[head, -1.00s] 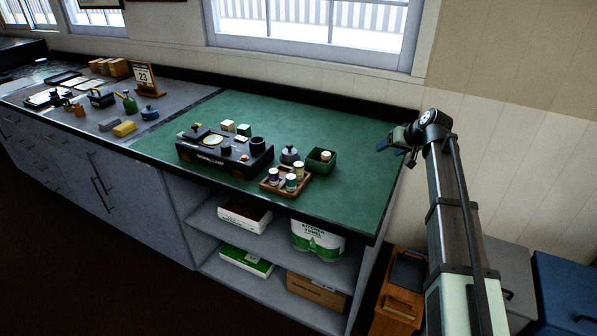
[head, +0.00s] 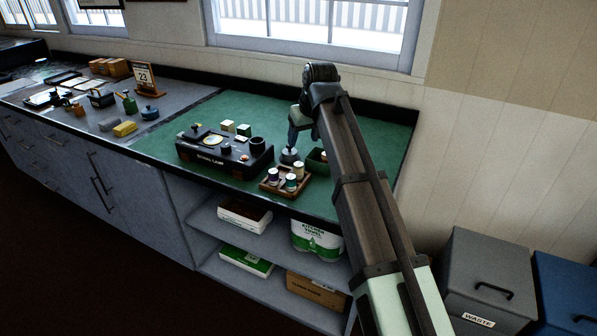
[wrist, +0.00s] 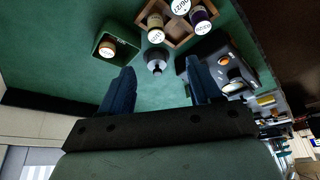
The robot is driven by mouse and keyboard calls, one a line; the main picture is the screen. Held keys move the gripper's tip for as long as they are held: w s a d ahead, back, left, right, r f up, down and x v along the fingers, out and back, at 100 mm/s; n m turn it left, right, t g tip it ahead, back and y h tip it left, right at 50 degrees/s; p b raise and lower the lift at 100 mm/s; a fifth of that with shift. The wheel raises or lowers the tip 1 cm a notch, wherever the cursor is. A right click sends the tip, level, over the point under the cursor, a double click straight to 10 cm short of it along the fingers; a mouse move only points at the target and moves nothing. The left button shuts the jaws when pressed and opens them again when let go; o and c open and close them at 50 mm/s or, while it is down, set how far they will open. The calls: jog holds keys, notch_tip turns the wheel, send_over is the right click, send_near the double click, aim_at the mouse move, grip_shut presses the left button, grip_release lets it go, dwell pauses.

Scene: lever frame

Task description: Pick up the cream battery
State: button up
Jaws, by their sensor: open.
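The cream battery (head: 299,167) stands upright at the back right of a wooden tray (head: 263,187), beside a purple-sided one (head: 273,174) and a green-sided one (head: 291,181). In the wrist view the cream battery (wrist: 155,26) stands in the tray's near left corner, its round white top facing me. My gripper (wrist: 161,70) is open and empty, pointing down over the green mat. In the head view my gripper (head: 292,146) is behind the tray, close to a grey knobbed pot (head: 289,156). The cream battery lies ahead of the fingertips, apart from them.
A green bin (wrist: 103,60) holding another white-topped battery stands beside the tray; my arm partly covers it in the head view. A black signal lamp box (head: 222,160) stands on the tray's other side. The mat's back is mostly clear.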

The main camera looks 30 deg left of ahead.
send_over(299, 164)
jog(key=s+d, duration=0.1)
jog(key=s, duration=0.1)
notch_tip(299, 164, down, 7)
jog(key=shift+w+d+x, duration=0.1)
jog(key=shift+d+x, duration=0.1)
jog(key=shift+x, duration=1.1)
jog(key=shift+w+d+x, duration=0.1)
jog(key=shift+d+x, duration=0.05)
jog(key=shift+x, duration=1.2)
grip_shut()
